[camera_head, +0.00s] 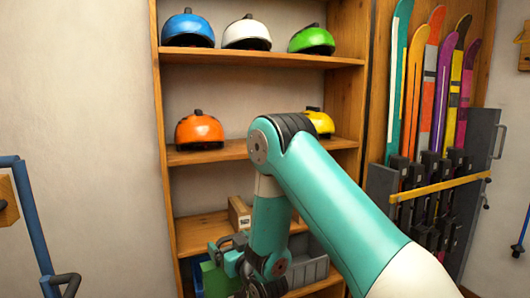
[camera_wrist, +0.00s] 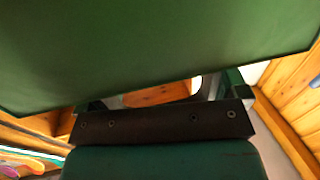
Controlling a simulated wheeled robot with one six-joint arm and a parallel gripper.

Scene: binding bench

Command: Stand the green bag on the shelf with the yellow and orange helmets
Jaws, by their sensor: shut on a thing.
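The green bag (camera_head: 215,281) shows low in the head view, partly hidden behind my arm. It fills the top of the wrist view (camera_wrist: 150,50) as a broad green panel. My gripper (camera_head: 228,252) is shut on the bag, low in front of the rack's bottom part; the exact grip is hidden. The orange helmet (camera_head: 199,131) sits at the left of the middle shelf (camera_head: 236,150). The yellow helmet (camera_head: 321,123) sits at its right, partly hidden by my arm. The shelf between them looks bare where visible.
Blue (camera_head: 188,29), white (camera_head: 247,34) and green (camera_head: 312,40) helmets stand on the shelf above. A cardboard box (camera_head: 240,212) is on the shelf below, with a grey bin (camera_head: 312,271) lower down. Skis (camera_head: 415,90) stand in a rack at right. A blue frame (camera_head: 35,225) is at left.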

